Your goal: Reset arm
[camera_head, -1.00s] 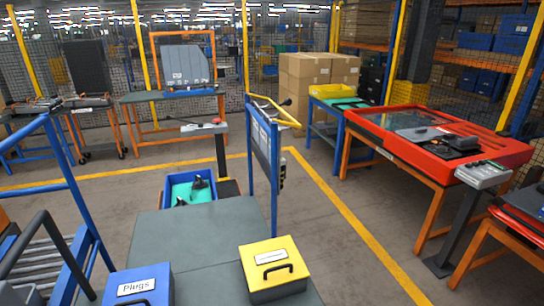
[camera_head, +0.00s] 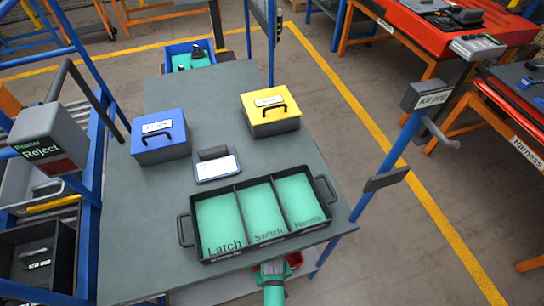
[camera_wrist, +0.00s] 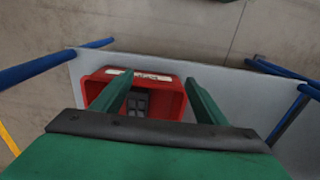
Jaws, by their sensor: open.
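My gripper (camera_wrist: 160,95) is open and empty in the wrist view, its two green fingers apart above a red bin (camera_wrist: 173,100). The bin holds a dark grey part (camera_wrist: 137,104) and stands on a light grey surface. In the head view, my green arm end (camera_head: 273,284) shows at the bottom middle, just past the near edge of the grey table. The fingertips are hidden there, and only a little of the red bin (camera_head: 293,262) shows.
A tray (camera_head: 263,215) with Latch, Switch and a third compartment lies on the table (camera_head: 130,225), its compartments empty. Behind it are a blue box (camera_head: 160,138), a yellow box (camera_head: 270,113) and a small labelled device (camera_head: 217,166). A blue post (camera_head: 385,170) stands at right, a Reject reader (camera_head: 48,138) at left.

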